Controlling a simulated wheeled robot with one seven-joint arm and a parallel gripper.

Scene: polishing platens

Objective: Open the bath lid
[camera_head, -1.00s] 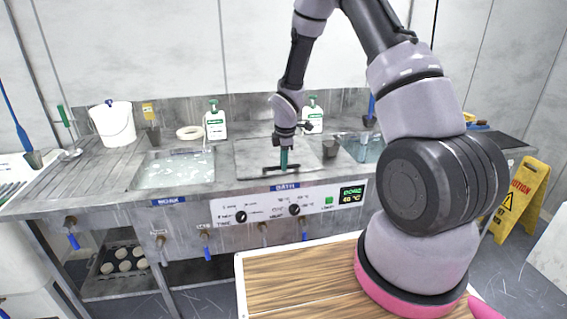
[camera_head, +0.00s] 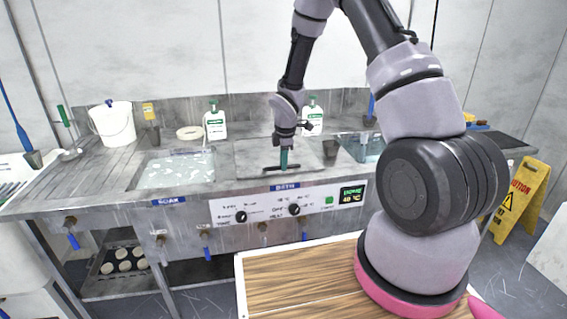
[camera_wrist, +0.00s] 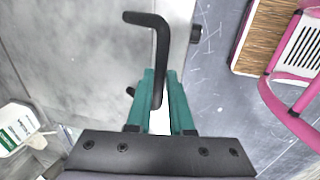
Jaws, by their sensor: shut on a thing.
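The bath lid (camera_head: 258,152) is a flat grey metal plate lying closed over the middle basin, above the blue BATH label (camera_head: 286,187). A black bar handle (camera_head: 273,168) stands at its front edge. My gripper (camera_head: 284,161) points down at the handle. In the wrist view its two green fingers (camera_wrist: 160,92) are shut on the handle (camera_wrist: 162,45), one finger on each side. The lid (camera_wrist: 85,60) fills the left of the wrist view. The far edge of the lid is partly hidden by my arm in the head view.
An open basin (camera_head: 175,170) with foamy liquid is to the left. A dark cup (camera_head: 330,149) stands right of the lid, near another basin (camera_head: 362,150). White bottles (camera_head: 215,122) stand behind. A wood-topped surface (camera_head: 300,278) lies in front.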

